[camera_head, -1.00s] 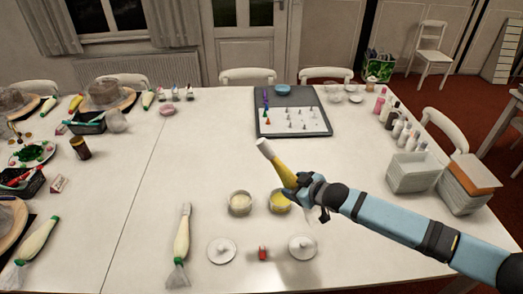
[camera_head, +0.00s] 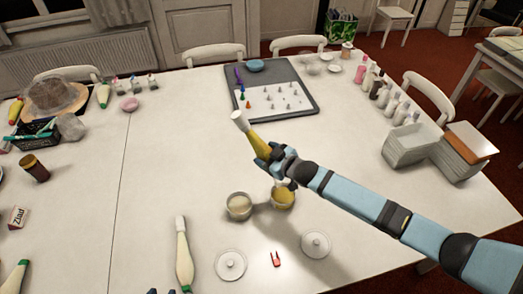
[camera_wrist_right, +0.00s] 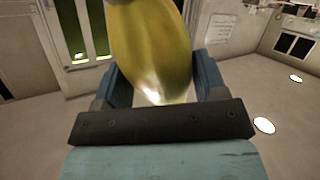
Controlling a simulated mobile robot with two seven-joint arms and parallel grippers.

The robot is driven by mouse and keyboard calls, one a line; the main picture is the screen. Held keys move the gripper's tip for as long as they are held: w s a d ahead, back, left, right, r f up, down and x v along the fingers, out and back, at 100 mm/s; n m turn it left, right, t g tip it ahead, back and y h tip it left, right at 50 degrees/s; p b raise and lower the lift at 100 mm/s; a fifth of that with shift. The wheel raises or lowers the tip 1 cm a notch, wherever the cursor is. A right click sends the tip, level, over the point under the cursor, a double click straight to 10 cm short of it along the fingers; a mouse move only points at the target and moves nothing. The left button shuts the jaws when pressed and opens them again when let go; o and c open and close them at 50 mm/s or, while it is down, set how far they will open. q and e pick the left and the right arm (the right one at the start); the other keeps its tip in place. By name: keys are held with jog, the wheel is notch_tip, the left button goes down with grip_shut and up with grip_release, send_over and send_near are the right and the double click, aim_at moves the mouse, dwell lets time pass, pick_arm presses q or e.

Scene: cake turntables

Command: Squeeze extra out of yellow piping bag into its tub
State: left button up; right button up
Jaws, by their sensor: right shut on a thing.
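The yellow piping bag (camera_head: 259,138) is in my right gripper (camera_head: 275,160), which is shut around its lower part. The bag is tilted, its white end (camera_head: 240,120) up and left. In the right wrist view the yellow bag (camera_wrist_right: 150,50) fills the space between the fingers. The tub with yellow contents (camera_head: 283,198) stands open on the table just below the gripper, partly hidden by it. Small dark and blue tips (camera_head: 162,291) at the bottom edge may be my left gripper; too little shows to tell its state.
A tub with pale contents (camera_head: 238,206) stands beside the yellow one. A pale piping bag (camera_head: 184,254) lies left. A grey tray (camera_head: 290,75) with nozzles lies behind.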

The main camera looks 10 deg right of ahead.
jog(key=shift+s+d+f+b, duration=0.1)
jog(key=shift+s+f+b, duration=0.05)
jog(key=shift+f+b, duration=0.35)
notch_tip(320, 180, down, 4)
jog(key=b, duration=0.3)
jog(key=shift+r, duration=0.15)
jog(key=shift+s+a, duration=0.25)
jog(key=shift+o, duration=0.5)
jog(key=c, duration=0.6)
